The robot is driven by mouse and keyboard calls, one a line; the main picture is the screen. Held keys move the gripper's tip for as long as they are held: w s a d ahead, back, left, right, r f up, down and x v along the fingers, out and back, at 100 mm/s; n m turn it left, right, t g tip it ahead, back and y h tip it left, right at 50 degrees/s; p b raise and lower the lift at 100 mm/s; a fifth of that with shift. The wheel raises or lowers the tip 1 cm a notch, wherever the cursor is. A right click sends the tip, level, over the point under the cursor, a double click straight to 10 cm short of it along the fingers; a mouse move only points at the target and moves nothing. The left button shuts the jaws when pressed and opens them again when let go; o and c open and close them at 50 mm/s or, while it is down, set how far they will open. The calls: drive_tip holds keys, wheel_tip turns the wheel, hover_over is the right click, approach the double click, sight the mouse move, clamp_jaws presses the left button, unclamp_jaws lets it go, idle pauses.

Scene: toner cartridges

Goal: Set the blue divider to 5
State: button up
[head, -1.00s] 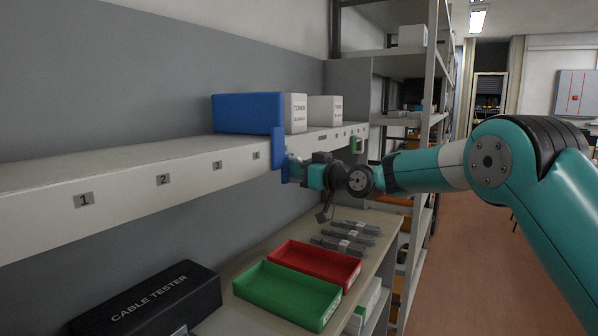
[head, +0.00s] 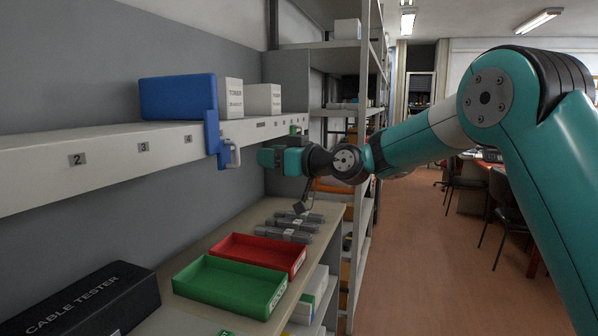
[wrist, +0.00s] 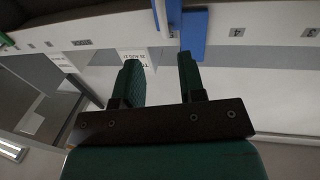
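The blue divider (head: 212,132) hangs upright over the front edge of the shelf (head: 110,168), just right of the label 4 (head: 188,139). The label spot right of 4 is hidden behind it. Its white handle (head: 232,153) sticks out, with nothing on it. My gripper (head: 262,157) is to the right of the handle and apart from it. In the wrist view my gripper (wrist: 158,78) is open, its two fingers wide apart and empty. The divider (wrist: 195,35) shows beyond the fingertips, upside down, with the labels 4 (wrist: 237,32) and 3 (wrist: 310,32) to its right.
A blue box (head: 178,97) and two white toner boxes (head: 229,98) (head: 263,99) stand on the shelf. A green piece (head: 296,130) sits at its right end. Below are a green tray (head: 230,285), a red tray (head: 262,253) and a black cable tester box (head: 85,305).

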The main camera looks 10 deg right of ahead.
drive_tip(key=b+v, duration=0.2)
drive_tip(key=v, duration=0.5)
drive_tip(key=shift+s+d, duration=0.2)
drive_tip(key=shift+r, duration=0.1)
drive_tip(key=s+a+f+g+h, duration=0.2)
drive_tip(key=s+a+f+g, duration=0.15)
drive_tip(key=s, duration=0.45)
drive_tip(key=s+a+f+g+h, duration=0.1)
drive_tip(key=s+a+f+g, duration=0.25)
drive_tip(key=s, duration=0.45)
drive_tip(key=s+d+f+g+h, duration=0.2)
drive_tip(key=s+f, duration=0.1)
drive_tip(key=s, duration=0.4)
drive_tip(key=s+d+f+m+g+h, duration=0.1)
drive_tip(key=s+d+f+g, duration=0.1)
drive_tip(key=s, duration=0.5)
drive_tip(key=s+d+f+m+g+h+p, duration=0.1)
drive_tip(key=s+d+f+h, duration=0.1)
drive_tip(key=s+f, duration=0.2)
drive_tip(key=s, duration=0.3)
drive_tip(key=shift+f+g+h, duration=0.25)
drive_tip(key=shift+g+h, duration=0.05)
drive_tip(key=shift+g, duration=0.1)
